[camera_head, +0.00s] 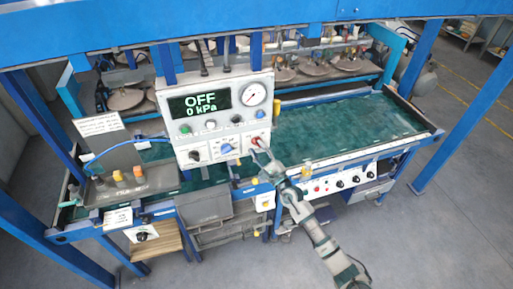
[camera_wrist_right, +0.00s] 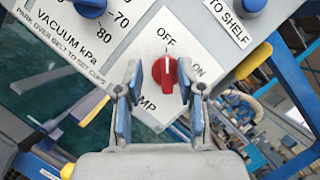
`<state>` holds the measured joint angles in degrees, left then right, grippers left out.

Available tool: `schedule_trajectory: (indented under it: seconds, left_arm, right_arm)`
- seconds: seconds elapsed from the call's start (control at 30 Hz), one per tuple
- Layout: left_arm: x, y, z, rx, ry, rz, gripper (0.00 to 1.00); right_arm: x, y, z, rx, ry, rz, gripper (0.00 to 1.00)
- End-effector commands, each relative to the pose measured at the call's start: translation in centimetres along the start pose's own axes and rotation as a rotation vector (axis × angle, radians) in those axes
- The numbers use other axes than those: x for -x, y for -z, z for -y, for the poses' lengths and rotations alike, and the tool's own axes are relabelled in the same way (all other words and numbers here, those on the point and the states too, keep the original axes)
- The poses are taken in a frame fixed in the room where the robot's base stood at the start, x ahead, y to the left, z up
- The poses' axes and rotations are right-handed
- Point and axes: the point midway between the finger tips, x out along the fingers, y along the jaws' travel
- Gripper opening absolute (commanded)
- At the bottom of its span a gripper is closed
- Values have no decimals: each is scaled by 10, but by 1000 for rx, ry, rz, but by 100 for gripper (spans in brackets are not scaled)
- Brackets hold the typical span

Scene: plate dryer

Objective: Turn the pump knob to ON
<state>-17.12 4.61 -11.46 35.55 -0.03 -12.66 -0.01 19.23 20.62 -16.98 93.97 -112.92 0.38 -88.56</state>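The red pump knob (camera_wrist_right: 163,76) sits on a white diamond-shaped plate marked OFF, ON and, partly hidden, PUMP. Its white pointer line points up toward OFF. In the head view the knob (camera_head: 256,140) is at the lower right of the control panel (camera_head: 222,116). The panel's display (camera_head: 199,103) reads OFF, 0 kPa. My right gripper (camera_wrist_right: 160,74) is open, with one finger on each side of the knob and a visible gap to it. In the head view the right gripper (camera_head: 262,150) is just in front of the knob. My left gripper is not in view.
Other knobs sit left of the red one, including a blue one (camera_head: 227,149). A round gauge (camera_head: 255,94) is at the panel's upper right. A green belt table (camera_head: 340,125) runs behind and to the right. Blue frame posts (camera_head: 430,115) stand around. The floor at right is clear.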

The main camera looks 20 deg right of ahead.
Motion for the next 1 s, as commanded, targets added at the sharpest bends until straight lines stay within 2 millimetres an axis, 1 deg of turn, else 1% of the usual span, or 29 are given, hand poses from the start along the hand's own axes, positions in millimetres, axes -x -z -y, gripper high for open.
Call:
schedule_trajectory:
  seconds: [0.1,0.37,0.4,0.47,0.5,0.53,0.8,1.0]
  left_arm:
    - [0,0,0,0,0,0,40]
    - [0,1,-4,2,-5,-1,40]
    - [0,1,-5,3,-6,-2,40]
    - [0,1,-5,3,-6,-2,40]
    - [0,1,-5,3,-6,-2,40]
    - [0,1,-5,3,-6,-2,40]
    - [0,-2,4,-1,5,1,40]
    - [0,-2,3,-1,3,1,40]
  right_arm:
    - [-6,2,2,0,1,-1,39]
    - [-9,-2,-2,5,-2,0,39]
    - [-10,-2,-3,5,-2,0,34]
    - [-10,-4,-4,5,-2,0,19]
    - [-11,-4,-4,6,-2,0,9]
    - [-11,-4,-4,6,-2,0,1]
    - [-10,-5,-4,4,-4,4,0]
    - [-10,-6,-4,-7,1,5,0]
